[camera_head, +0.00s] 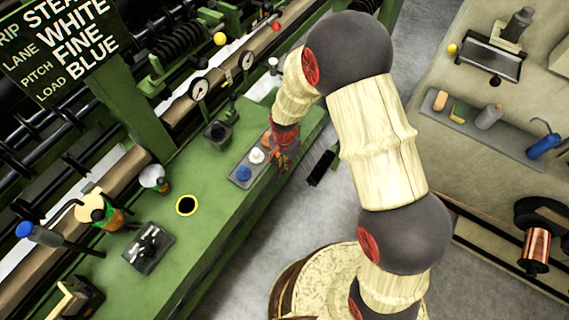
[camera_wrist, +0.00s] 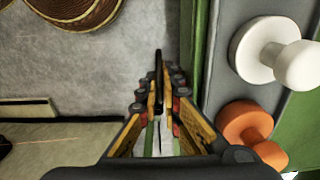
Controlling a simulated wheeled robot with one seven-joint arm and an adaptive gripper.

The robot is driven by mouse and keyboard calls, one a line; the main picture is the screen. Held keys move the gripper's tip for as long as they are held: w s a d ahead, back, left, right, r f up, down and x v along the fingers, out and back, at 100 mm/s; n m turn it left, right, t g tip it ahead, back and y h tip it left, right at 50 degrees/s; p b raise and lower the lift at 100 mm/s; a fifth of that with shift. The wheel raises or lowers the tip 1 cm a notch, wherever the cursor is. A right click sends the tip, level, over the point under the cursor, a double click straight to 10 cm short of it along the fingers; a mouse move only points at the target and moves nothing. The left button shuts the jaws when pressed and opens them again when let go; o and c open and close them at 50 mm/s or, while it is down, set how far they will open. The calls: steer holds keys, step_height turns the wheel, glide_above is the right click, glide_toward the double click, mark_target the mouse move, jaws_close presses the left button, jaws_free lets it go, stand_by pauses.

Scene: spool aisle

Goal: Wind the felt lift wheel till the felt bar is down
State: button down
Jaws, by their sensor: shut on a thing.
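My gripper (camera_wrist: 158,100) is at the front edge of the green machine bench, beside a grey panel of coloured knobs. It also shows in the head view (camera_head: 281,160), small and reddish. In the wrist view its fingers are closed on a thin dark thing seen edge-on, which looks like the rim of the felt lift wheel (camera_wrist: 158,66). The rest of the wheel is hidden, and in the head view my gripper and arm cover it. I cannot surely pick out the felt bar; long brown bars (camera_head: 262,46) run along the machine.
A white knob (camera_wrist: 262,50) and an orange knob (camera_wrist: 248,125) stand close right of my gripper. A blue knob (camera_head: 243,173) is on the same panel. A black brush (camera_head: 320,168) is near the bench front. A tan worktop (camera_head: 437,133) stands right, with grey floor between.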

steer(key=shift+a+f+b, duration=0.1)
steer(key=shift+b, duration=0.55)
steer(key=t+b, duration=0.1)
steer(key=b, duration=0.1)
steer(key=t+h+b, duration=0.1)
steer(key=b, duration=0.2)
steer(key=shift+s+a+f, duration=0.2)
steer(key=shift+f, duration=0.05)
steer(key=b, duration=0.2)
steer(key=t+h+b, duration=0.1)
steer(key=b, duration=0.1)
steer(key=shift+s+a+t+h, duration=0.1)
steer(key=shift+s+t+h, duration=0.1)
steer(key=shift+t+h, duration=0.1)
steer(key=shift+s+a+r+t+h, duration=0.1)
steer(key=shift+t+h, duration=0.2)
steer(key=shift+t, duration=0.1)
steer(key=shift+s+a+r+t+h, duration=0.1)
steer(key=shift+t+h, duration=0.2)
steer(key=shift+t, duration=0.1)
steer(key=shift+s+f+t+h, duration=0.15)
steer(key=shift+f+t+h, duration=0.05)
steer(key=shift+t+h, duration=0.75)
steer(key=shift+t, duration=0.25)
steer(key=c, duration=2.3)
jaws_free()
